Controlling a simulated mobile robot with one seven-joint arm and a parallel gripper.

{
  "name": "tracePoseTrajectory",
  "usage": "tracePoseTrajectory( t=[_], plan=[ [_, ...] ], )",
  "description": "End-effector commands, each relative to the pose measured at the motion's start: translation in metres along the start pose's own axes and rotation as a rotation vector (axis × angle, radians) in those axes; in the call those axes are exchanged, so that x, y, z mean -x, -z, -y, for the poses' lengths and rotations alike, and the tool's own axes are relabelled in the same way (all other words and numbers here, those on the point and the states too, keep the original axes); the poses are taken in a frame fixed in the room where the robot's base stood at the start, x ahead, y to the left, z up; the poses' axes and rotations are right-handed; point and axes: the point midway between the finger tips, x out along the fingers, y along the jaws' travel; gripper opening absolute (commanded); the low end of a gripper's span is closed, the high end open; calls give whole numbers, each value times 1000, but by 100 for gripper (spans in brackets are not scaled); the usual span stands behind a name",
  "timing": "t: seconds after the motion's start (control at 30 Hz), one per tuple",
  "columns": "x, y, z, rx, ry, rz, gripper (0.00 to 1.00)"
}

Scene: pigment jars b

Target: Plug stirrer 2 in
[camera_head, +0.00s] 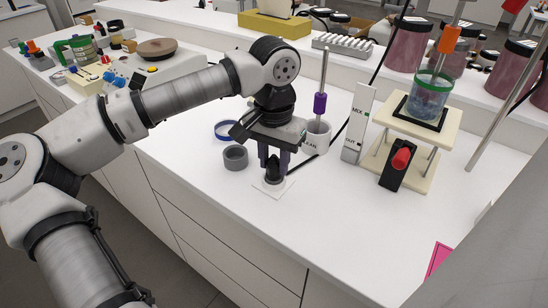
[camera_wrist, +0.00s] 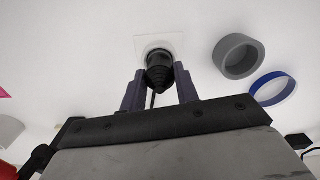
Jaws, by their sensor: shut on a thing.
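My gripper (camera_head: 272,168) points down at the bench, with its dark fingers closed around a black ribbed plug (camera_wrist: 159,72). The plug also shows between the fingers in the head view (camera_head: 272,164). It is over a small white square pad (camera_head: 262,187) with a grey round part at its base; whether it still rests there I cannot tell. A thin dark cable runs back from the plug in the wrist view. A stirrer with an orange collar (camera_head: 448,39) stands in a green-rimmed beaker (camera_head: 429,100). I see no number marking stirrer 2.
A grey ring (camera_head: 236,164) and a blue ring (camera_head: 219,136) lie left of my gripper. A white cup (camera_head: 317,138) holding a purple-collared rod, a white lettered panel (camera_head: 352,142) and a cream stand (camera_head: 448,124) with a red-knobbed black box (camera_head: 392,179) are to the right.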

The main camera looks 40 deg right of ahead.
Motion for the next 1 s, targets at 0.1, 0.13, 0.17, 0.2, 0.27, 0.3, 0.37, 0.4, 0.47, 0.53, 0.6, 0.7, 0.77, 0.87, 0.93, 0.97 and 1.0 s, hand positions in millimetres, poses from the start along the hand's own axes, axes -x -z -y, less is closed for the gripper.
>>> tracePoseTrajectory(
  t=[0.1, 0.13, 0.17, 0.2, 0.27, 0.3, 0.37, 0.4, 0.47, 0.53, 0.6, 0.7, 0.77, 0.87, 0.93, 0.97, 1.0],
  plan=[
    [0, 0, 0, 0, 0, 0, 42],
    [0, 0, 0, 0, 0, 0, 46],
    [0, 0, 0, 0, 0, 0, 50],
    [0, 0, 0, 0, 0, 0, 55],
    [0, 0, 0, 0, 0, 0, 56],
    [0, 0, 0, 0, 0, 0, 56],
    [0, 0, 0, 0, 0, 0, 56],
    [0, 0, 0, 0, 0, 0, 56],
    [0, 0, 0, 0, 0, 0, 56],
    [2, 0, 0, 0, 1, 0, 56],
    [8, 0, 0, 0, 2, -1, 56],
    [23, 1, 0, 1, 1, -2, 56],
    [36, 1, 0, 1, 1, -3, 56],
    [60, 1, 0, 0, 1, -3, 56],
    [76, 1, 0, 0, 1, -3, 56],
    [83, 1, 0, 0, 0, -3, 56],
    [92, 1, 0, 1, 1, -3, 56]
  ],
)
